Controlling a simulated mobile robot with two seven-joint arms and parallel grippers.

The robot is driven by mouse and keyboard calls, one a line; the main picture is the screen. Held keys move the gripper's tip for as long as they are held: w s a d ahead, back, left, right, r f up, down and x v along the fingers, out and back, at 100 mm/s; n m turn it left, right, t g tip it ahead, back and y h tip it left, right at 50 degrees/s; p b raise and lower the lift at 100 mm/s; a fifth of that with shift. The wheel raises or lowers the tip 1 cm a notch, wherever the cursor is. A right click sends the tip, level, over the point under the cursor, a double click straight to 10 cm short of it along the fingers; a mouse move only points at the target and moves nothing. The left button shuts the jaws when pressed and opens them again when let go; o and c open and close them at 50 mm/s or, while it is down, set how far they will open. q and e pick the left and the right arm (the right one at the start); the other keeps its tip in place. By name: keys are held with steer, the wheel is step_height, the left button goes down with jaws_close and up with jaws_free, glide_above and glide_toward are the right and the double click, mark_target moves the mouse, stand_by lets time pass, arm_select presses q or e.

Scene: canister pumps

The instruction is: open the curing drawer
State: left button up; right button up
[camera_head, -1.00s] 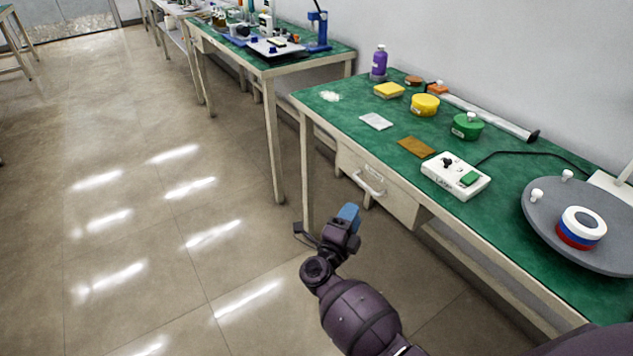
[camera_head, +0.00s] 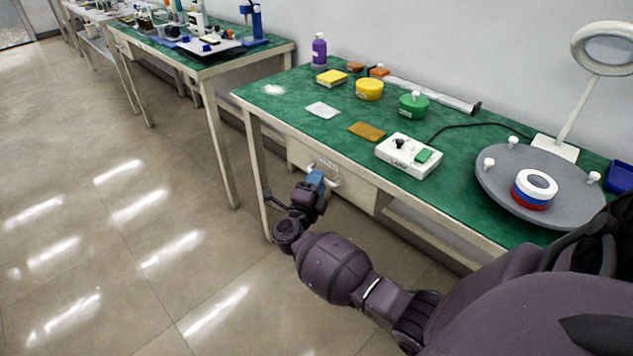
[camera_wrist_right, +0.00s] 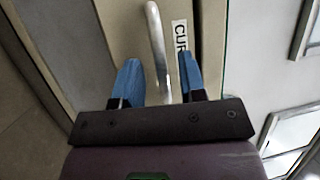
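The curing drawer (camera_head: 349,188) is a beige drawer under the green-topped bench, and it looks shut. Its pale bar handle (camera_wrist_right: 157,45) and a label (camera_wrist_right: 181,38) reading "CUR" show in the right wrist view. My right gripper (camera_head: 318,178) is at the drawer front, partly covering the handle. In the right wrist view its two blue fingers (camera_wrist_right: 162,75) are apart, with the handle running between them. The fingers do not visibly press on the handle. My left gripper is not in view.
The green bench top (camera_head: 300,112) holds a white control box (camera_head: 408,155), a grey round plate (camera_head: 500,185), a purple bottle (camera_head: 319,50) and several small containers. A bench leg (camera_head: 258,170) stands left of my right gripper. The floor on the left is clear.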

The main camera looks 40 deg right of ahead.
steer(key=shift+w+d+r, duration=0.1)
steer(key=shift+w+d, duration=0.05)
steer(key=shift+d, duration=0.15)
steer(key=shift+c, duration=0.3)
jaws_close()
steer(key=s+a, duration=0.1)
steer(key=a, duration=1.8)
steer(key=shift+s, duration=0.25)
